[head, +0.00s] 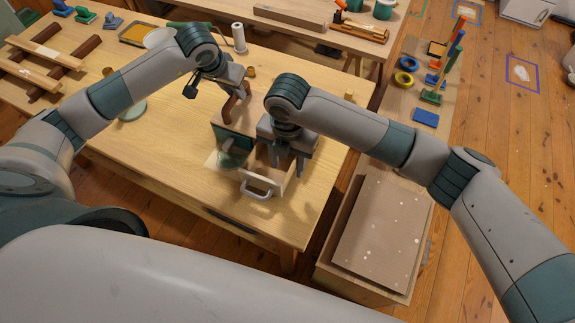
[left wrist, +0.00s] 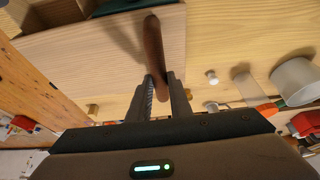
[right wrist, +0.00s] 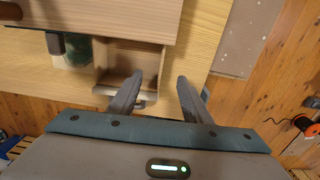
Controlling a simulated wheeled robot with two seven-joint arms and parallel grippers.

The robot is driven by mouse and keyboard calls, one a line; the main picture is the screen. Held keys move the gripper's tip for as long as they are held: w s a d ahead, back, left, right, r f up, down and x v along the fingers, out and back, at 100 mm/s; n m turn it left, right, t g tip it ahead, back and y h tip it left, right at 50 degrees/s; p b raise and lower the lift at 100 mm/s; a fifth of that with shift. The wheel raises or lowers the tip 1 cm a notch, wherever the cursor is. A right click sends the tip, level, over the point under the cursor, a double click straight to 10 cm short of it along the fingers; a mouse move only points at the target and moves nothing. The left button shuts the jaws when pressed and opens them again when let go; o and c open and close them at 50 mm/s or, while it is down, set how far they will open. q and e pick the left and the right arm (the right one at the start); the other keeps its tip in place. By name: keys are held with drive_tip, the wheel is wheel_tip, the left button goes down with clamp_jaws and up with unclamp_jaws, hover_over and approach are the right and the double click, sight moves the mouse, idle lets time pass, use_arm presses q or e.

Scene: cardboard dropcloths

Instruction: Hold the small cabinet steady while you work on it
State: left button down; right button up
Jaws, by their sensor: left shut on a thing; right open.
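The small cabinet is light wood, with a plain top (left wrist: 110,60), a dark green front part (head: 233,140) and a drawer (right wrist: 120,62) that stands pulled out. The drawer has a pale bar handle (head: 258,192), and the part of its inside that shows looks empty. A brown grip (left wrist: 153,42) stands on the cabinet top. My left gripper (left wrist: 161,88) is shut on this brown grip. My right gripper (right wrist: 160,92) is open over the drawer's front end, with fingers pointing down. Its fingers partly hide the drawer in the head view; contact cannot be told.
The cabinet stands on a wooden table (head: 170,150) with free room to its left. A white roll on a stand (head: 238,37) is behind. Coloured blocks and rings (head: 405,78) lie on the bench beyond.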

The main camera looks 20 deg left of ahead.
idle(0.3)
use_arm(q)
drive_tip(key=c, duration=1.5)
unclamp_jaws()
drive_tip(key=shift+c, duration=0.2)
drive_tip(key=v, duration=1.2)
drive_tip(key=shift+r, duration=0.1)
